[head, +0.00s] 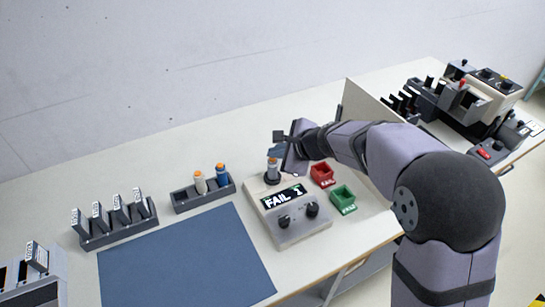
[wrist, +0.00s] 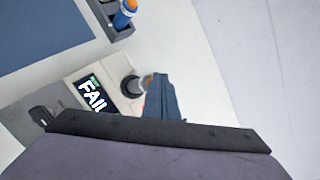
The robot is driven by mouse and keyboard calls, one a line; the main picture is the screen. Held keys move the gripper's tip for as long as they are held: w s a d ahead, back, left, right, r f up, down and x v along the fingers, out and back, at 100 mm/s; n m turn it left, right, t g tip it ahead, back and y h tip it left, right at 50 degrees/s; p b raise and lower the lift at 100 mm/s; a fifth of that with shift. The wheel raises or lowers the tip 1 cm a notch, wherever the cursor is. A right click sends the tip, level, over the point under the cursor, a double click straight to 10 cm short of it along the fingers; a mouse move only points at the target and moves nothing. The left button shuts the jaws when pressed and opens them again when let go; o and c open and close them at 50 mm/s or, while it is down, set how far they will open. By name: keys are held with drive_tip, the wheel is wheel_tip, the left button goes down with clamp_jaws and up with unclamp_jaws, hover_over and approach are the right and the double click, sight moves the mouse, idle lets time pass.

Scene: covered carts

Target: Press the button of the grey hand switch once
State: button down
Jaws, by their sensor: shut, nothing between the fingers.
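The grey hand switch (head: 272,173) stands upright in the dark round socket at the back of the beige tester (head: 310,234). Its orange button is on top, and it also shows in the wrist view (wrist: 134,86), partly behind the fingertips. My gripper (head: 274,154) is shut and empty, its blue-grey fingers close above the button; it also shows in the wrist view (wrist: 160,79). I cannot tell whether the fingertips touch the button. The tester's display (head: 283,196) reads FAIL in white, with a small green mark beside it.
A dark rack (head: 205,198) left of the tester holds a white and a blue hand switch. A red bin (head: 322,175) and a green bin (head: 343,199) stand right of the tester. A blue mat (head: 185,262) lies bare in front. An upright panel (head: 368,103) stands behind my arm.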

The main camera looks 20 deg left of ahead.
drive_tip(key=shift+r+p, duration=0.5)
drive_tip(key=shift+r, duration=0.2)
wheel_tip(320, 180, up, 5)
drive_tip(key=p, duration=0.4)
drive_tip(key=shift+p, duration=0.35)
idle(0.5)
